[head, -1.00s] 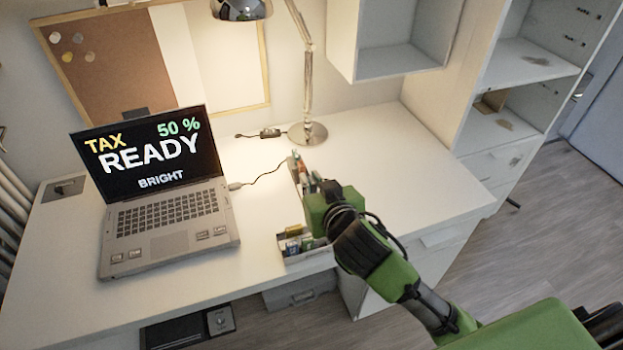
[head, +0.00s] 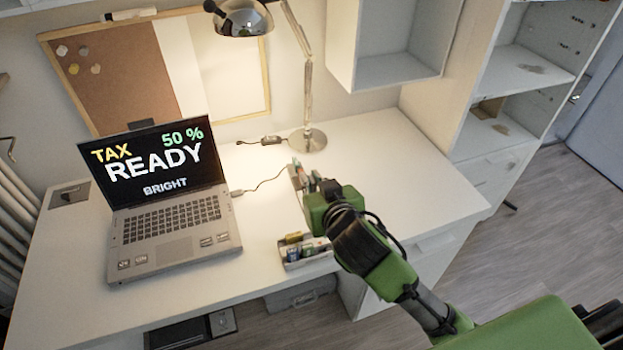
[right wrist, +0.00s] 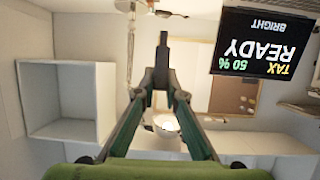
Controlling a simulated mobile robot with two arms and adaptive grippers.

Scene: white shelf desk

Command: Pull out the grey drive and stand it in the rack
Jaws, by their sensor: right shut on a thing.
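My right gripper (right wrist: 163,80) is shut on a small dark grey stick, the drive (right wrist: 163,48), which sticks out beyond the fingertips in the right wrist view. That view is upside down. In the head view the green right gripper (head: 326,207) is over the desk, right of the laptop (head: 165,250); its own body hides the fingertips and the drive there. A low tray (head: 307,262) with small items stands at the desk's front edge, just below and left of the gripper. A narrow holder (head: 296,178) is partly hidden behind the gripper. I cannot tell which is the rack. My left gripper is not in view.
The laptop screen (head: 152,163) reads "TAX READY 50 % BRIGHT". A wall shelf (head: 398,70) hangs above. The desk's right part (head: 420,175) is clear.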

